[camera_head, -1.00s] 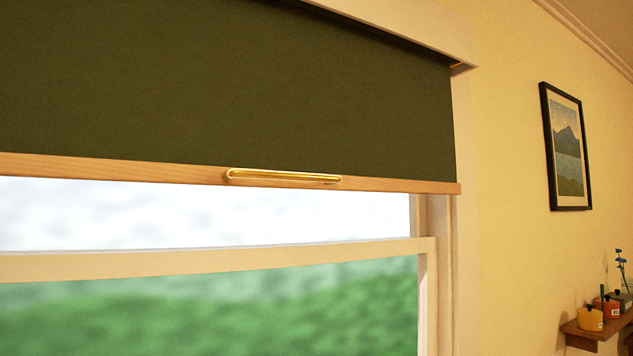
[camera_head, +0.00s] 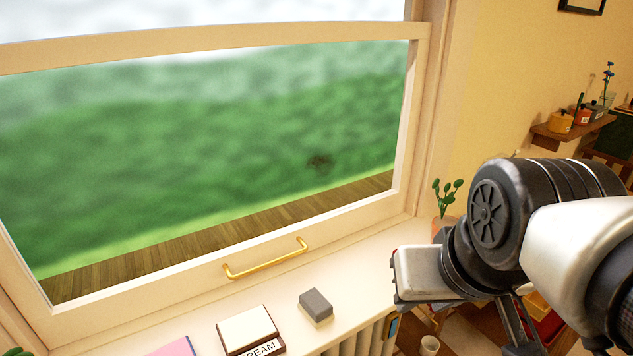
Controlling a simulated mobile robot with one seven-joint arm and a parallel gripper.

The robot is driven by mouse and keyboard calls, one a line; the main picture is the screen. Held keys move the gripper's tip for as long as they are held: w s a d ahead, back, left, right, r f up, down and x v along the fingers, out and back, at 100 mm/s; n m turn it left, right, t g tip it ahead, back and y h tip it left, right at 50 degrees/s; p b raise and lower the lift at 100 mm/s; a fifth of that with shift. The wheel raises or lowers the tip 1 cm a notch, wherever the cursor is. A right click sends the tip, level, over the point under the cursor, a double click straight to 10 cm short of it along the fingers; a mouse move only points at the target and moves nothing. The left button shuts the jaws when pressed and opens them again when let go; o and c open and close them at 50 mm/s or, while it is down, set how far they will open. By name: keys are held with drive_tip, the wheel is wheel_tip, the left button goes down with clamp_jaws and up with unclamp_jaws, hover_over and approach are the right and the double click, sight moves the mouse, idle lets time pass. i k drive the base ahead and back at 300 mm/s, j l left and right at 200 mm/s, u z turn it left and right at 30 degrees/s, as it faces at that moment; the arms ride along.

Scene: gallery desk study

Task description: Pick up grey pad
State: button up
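A small grey pad (camera_head: 316,303) with a paler lower layer lies on the white window sill, below the sash and right of a cream-topped block. Nothing covers it. My arm comes in from the right edge, and the end of it, with my gripper (camera_head: 462,318), is to the right of the pad and clearly apart from it. Dark parts hang below the arm's end, but the fingertips are not clear, so I cannot tell how far they are open. I see nothing held.
A block with dark lettered edge (camera_head: 248,332) is left of the pad, with a pink item (camera_head: 174,347) beyond it. A potted plant (camera_head: 444,205) stands at the sill's right end. The window sash has a brass handle (camera_head: 265,260). A radiator (camera_head: 362,338) is below the sill.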

sight(315, 306)
drive_tip(key=u, duration=1.75)
drive_tip(key=l+z, duration=0.1)
drive_tip(key=z, duration=1.1)
drive_tip(key=i+l, duration=0.25)
drive_tip(key=l, duration=0.3)
